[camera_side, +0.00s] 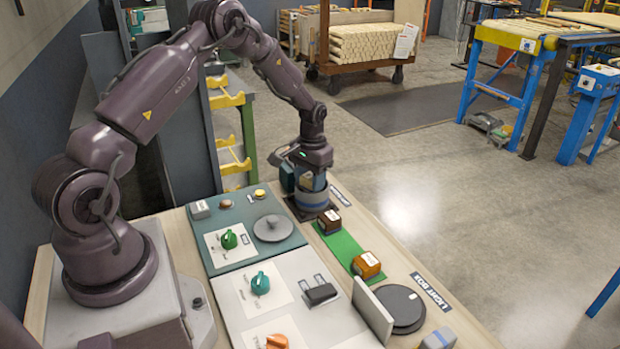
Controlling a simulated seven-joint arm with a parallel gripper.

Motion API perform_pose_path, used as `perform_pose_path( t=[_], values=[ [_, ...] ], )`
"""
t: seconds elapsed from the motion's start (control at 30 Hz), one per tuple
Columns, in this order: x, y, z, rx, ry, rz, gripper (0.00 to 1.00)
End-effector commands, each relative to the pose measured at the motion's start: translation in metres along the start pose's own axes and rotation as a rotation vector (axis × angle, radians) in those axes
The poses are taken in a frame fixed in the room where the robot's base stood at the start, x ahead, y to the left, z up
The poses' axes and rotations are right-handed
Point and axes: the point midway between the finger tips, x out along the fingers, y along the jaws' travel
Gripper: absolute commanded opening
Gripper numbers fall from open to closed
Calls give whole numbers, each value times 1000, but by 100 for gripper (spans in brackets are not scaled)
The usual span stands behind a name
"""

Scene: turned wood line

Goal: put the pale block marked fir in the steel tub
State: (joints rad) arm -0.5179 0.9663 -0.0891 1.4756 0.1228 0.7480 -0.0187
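My gripper (310,178) points down at the far end of the bench, at the mouth of a round grey container with a blue band (313,203). This container may be the steel tub. It stands on a dark square base. The fingertips are hidden or too small to make out, so I cannot tell whether they hold anything. No pale block marked fir can be made out. Two brown blocks with light top faces, one darker (329,222) and one more orange (367,265), sit on a green strip (345,245); their markings are unreadable.
A teal board (222,261) and a pale board (238,313) carry green, teal and orange knobs. A grey disc (273,228), a black block (320,294), an upright grey panel (373,310) and a dark round plate (402,309) stand nearby. Open floor lies right of the bench.

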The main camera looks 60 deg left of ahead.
Motion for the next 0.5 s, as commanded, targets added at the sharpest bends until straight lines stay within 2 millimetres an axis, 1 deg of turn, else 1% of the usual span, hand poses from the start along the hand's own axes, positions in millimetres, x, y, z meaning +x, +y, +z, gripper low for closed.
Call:
perform_pose_path(
  t=[0.03, 0.13, 0.27, 0.43, 0.47, 0.5],
  values=[
    [49, -4, 4, -4, 37, 0, 63],
    [48, -4, 4, -4, 37, 0, 63],
    [35, -5, 4, -5, 39, -1, 63],
    [0, -5, 5, -5, 41, -1, 64],
    [-7, -5, 5, -5, 41, -1, 69],
    [-17, -4, 5, -5, 42, 0, 69]
  ],
)
